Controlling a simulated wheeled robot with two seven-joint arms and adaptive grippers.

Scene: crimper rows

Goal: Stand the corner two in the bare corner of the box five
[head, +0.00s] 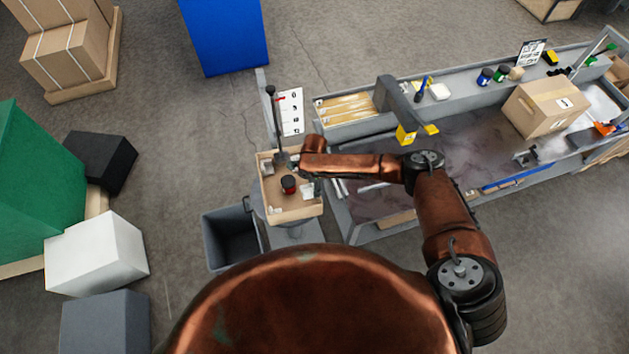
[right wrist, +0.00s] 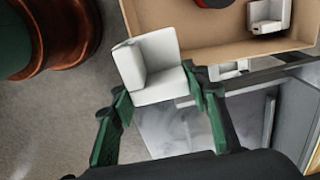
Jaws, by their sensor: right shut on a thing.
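The corner two (right wrist: 150,62), a white L-walled block, is pinched between the green fingers of my right gripper (right wrist: 157,90). It is also in the head view (head: 308,192), over the near right part of the box. The box five (head: 263,194) is an open tan carton on a stand; its wall shows in the right wrist view (right wrist: 215,50). In that view the held corner overlaps the box's lower left corner; I cannot tell whether it touches. Another white corner (right wrist: 268,17) stands in the neighbouring box corner. A red and black jar (head: 288,184) sits mid-box. My left gripper is not visible.
A grey bench (head: 465,130) stands right of the box, with a larger carton (head: 545,105) on it. A grey open bin (head: 232,235) is left of the stand. A dark post (head: 276,115) and a white card (head: 291,112) rise behind the box.

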